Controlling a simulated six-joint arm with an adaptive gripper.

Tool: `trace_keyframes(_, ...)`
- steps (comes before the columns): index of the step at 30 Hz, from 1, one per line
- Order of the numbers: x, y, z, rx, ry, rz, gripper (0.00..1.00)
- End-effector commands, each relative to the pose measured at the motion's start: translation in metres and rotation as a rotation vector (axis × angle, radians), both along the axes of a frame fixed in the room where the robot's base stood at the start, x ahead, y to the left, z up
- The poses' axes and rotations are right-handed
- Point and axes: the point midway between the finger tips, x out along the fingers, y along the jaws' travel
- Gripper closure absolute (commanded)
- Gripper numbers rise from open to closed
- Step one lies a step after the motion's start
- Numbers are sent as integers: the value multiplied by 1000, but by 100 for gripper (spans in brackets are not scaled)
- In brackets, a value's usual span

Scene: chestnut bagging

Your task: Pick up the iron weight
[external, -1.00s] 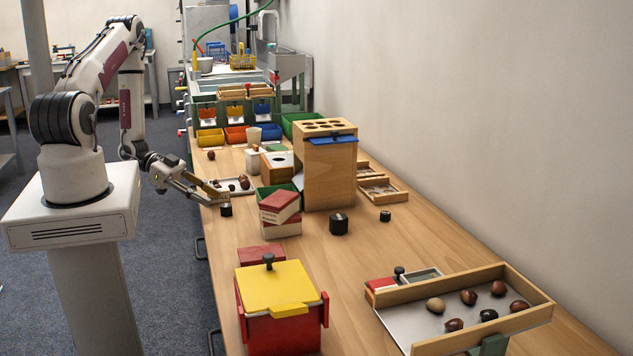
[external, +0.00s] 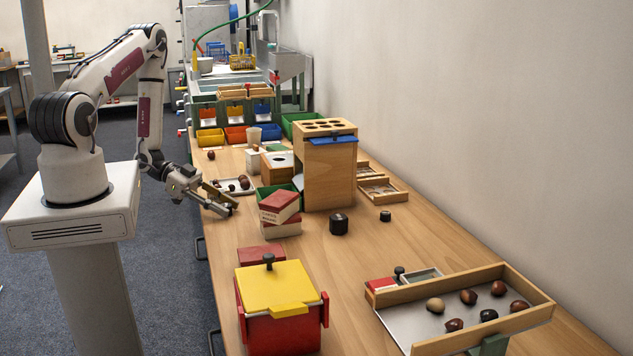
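Black iron weights stand on the wooden table. The larger one (external: 338,224) is right of the stacked red-and-white boxes, and a smaller one (external: 385,216) is further right. My gripper (external: 229,207) is low at the table's left edge, its fingers pointing right. A small dark weight stood at this spot earlier; now the fingers largely hide it. I cannot tell whether the fingers are closed on it or only around it.
The stacked boxes (external: 280,214) stand just right of my gripper. A tray of chestnuts (external: 232,191) lies behind it. A tall wooden box (external: 327,170) is further back. A red bin with yellow lid (external: 277,300) and a sorting tray (external: 410,322) are in front.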

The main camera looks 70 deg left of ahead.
Motion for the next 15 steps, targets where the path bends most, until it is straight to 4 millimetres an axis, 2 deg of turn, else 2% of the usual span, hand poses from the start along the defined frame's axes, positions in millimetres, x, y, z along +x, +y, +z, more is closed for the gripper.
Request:
trace_keyframes(14,0,0,0,0,0,0,69)
trace_keyframes(15,0,0,0,0,0,0,80)
